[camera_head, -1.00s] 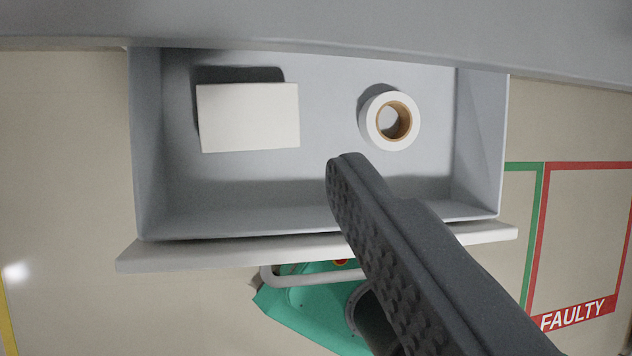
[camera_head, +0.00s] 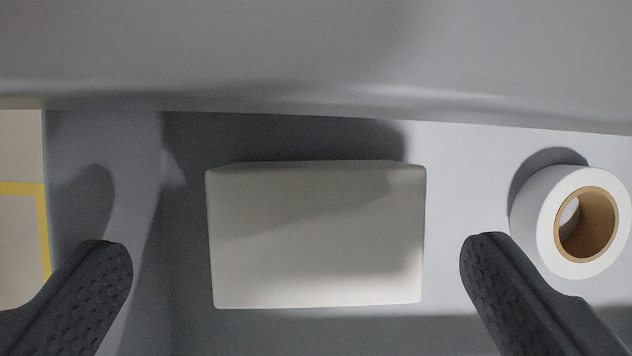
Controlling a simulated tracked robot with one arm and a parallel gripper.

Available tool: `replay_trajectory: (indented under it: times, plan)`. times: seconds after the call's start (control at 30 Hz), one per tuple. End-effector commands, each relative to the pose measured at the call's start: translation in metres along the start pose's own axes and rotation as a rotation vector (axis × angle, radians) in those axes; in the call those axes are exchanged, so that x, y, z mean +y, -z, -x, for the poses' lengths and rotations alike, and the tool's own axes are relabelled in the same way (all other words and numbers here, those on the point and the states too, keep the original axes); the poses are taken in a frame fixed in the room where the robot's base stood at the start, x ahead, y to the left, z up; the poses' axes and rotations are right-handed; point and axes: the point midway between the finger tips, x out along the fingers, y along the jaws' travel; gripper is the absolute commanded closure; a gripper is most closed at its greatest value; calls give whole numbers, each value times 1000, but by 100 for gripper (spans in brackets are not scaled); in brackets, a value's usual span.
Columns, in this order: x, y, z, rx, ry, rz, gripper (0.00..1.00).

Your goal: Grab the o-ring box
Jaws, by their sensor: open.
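A plain white box (camera_head: 316,236), which appears to be the o-ring box, lies in an open grey drawer (camera_head: 450,150). It shows no label. My gripper (camera_head: 296,245) is open, with one dark ridged finger to the left of the box and the other to its right. Both fingers are apart from the box, with a visible gap on each side. The gripper's shadow falls across part of the box. How far the fingertips are above the drawer floor I cannot tell.
A white tape roll (camera_head: 583,222) with a brown core stands in the drawer, close to the right finger. The drawer's left wall (camera_head: 105,200) is close to the left finger. A grey cabinet front (camera_head: 310,60) spans the top. Yellow floor marking (camera_head: 42,230) shows at far left.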

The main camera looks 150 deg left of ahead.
Motion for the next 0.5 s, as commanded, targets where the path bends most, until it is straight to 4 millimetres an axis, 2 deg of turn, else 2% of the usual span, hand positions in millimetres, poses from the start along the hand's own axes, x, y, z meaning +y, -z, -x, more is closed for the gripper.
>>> replay_trajectory:
  times: [0.33,0.5]
  plan:
    - [8,-4,-42,-1,-2,0,6]
    - [8,-4,-50,-2,-3,1,6]
